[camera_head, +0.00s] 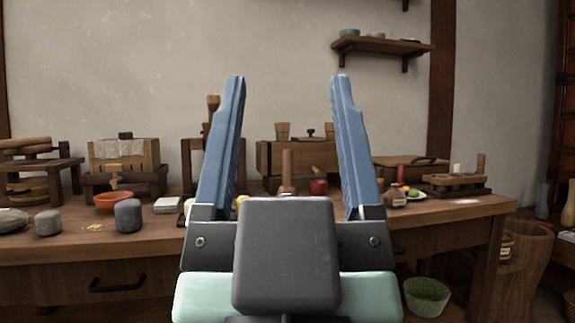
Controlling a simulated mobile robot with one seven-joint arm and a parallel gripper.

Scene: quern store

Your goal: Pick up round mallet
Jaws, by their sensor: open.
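An upright brown wooden piece (288,168), which looks like the round mallet, stands on the wooden table (455,210) with its handle up. It shows between my gripper's fingers, farther off. Its lower end is partly hidden by the dark body of my gripper. My gripper (288,85) is open, with its two blue fingers wide apart and pointing up in the picture. Nothing is between the fingertips but the wall behind.
A red apple (318,187) is just right of the mallet, and a brown jar (396,201) farther right. An orange bowl (112,202) and grey stone cylinders (129,217) are at left. Wooden boxes and presses line the back.

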